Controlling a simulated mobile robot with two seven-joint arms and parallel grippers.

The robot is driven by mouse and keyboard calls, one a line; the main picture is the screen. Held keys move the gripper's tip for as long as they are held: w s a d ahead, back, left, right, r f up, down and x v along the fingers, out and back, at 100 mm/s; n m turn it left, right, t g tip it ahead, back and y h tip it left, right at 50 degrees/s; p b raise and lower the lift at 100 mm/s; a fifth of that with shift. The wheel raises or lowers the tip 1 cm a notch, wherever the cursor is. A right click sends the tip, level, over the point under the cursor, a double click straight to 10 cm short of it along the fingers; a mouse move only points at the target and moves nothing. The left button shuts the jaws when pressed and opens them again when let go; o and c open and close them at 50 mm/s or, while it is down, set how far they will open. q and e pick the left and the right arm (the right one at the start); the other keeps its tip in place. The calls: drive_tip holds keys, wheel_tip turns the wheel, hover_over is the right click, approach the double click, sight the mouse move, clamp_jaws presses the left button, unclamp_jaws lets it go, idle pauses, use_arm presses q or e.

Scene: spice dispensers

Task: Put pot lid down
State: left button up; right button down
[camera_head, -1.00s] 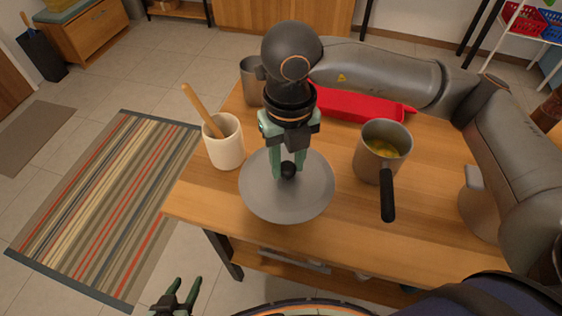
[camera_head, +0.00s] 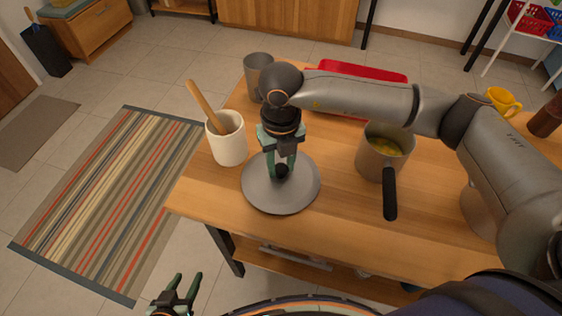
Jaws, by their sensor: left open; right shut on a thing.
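The grey round pot lid (camera_head: 281,193) is at the front left of the wooden table, its black knob up. My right gripper (camera_head: 281,172) points down at the lid's middle and is shut on the knob. The lid looks level and low over the tabletop; I cannot tell if it touches. A grey pot (camera_head: 375,163) with a black handle and yellow contents stands uncovered to the right, partly behind my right arm. My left gripper (camera_head: 184,284) is open and empty at the bottom left, off the table.
A white crock (camera_head: 228,146) with a wooden spoon stands close to the lid's upper left. A grey cup (camera_head: 258,72), a red tray (camera_head: 357,72) and a yellow mug (camera_head: 502,101) are farther back. The wooden table (camera_head: 330,225) is bare in front of the pot.

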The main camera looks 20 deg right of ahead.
sight(281, 168)
drive_tip(key=shift+f, duration=0.1)
drive_tip(key=c, duration=0.5)
unclamp_jaws()
wheel_tip(281, 168, up, 12)
drive_tip(key=shift+r, duration=0.2)
